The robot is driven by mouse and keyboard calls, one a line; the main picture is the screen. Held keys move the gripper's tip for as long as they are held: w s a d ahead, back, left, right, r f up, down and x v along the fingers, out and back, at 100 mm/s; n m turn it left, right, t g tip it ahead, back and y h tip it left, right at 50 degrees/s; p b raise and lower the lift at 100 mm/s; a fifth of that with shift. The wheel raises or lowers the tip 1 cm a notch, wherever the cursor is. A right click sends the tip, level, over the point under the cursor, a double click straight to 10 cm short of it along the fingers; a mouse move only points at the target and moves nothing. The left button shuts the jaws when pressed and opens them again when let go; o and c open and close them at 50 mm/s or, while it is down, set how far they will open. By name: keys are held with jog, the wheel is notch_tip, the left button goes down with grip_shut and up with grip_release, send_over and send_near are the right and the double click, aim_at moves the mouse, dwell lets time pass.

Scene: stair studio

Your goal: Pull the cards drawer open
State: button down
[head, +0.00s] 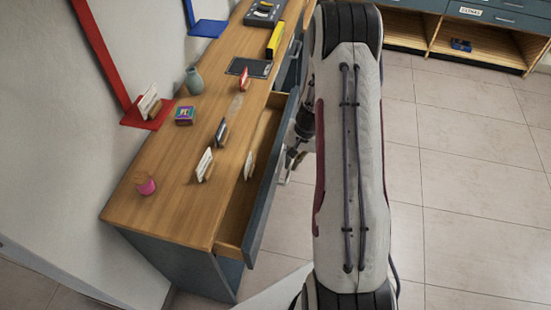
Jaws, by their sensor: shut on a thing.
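A drawer with a blue-grey front (264,209) stands pulled out from the long wooden-topped cabinet (125,208). Its wooden inside shows as a long strip between the counter edge and the front panel. No label on this drawer is visible from above, so I cannot read whether it says cards. My gripper (290,158) is at the outer side of the drawer front, near its middle, shut on the drawer's handle. My arm covers part of the view right of the drawer.
On the counter stand small card holders (205,165), a pink vase (145,184), a grey-green vase (194,81), a patterned box (184,115) and a dark tablet (249,68). Another cabinet with open shelves (480,42) stands at the back right. The tiled floor (465,190) on the right is clear.

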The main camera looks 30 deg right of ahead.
jog(key=s+d, duration=0.6)
jog(key=shift+s+d, duration=0.1)
jog(key=c, duration=2.2)
grip_release()
jog(key=shift+o, duration=0.2)
jog(key=shift+r, duration=0.1)
notch_tip(320, 180, up, 12)
jog(key=s+d, duration=0.1)
jog(key=shift+s+d+f, duration=0.2)
jog(key=shift+s+d, duration=0.05)
jog(key=shift+d, duration=0.05)
jog(key=shift+s+a, duration=0.1)
